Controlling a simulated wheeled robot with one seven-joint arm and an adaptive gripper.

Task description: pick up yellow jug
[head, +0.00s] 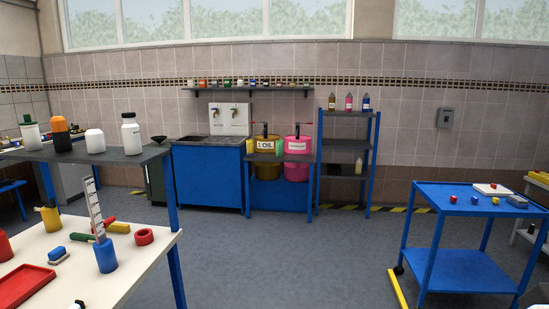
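A yellow tub labelled OIL (265,146) stands on the blue-framed stand at the back wall, next to a pink labelled tub (298,147). A small yellow cup-like container (50,218) with something dark sticking out of its top stands on the white table at the left. A small pale yellow bottle (358,167) stands on a lower level of the blue shelf rack. I cannot tell which of these is the yellow jug. My gripper is not in view.
The white table (160,250) at front left holds a blue cup (106,257) and several small items. A blue trolley (462,268) stands at the right. A blue sink cabinet (207,180) is at the back. The grey floor (300,260) between is clear.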

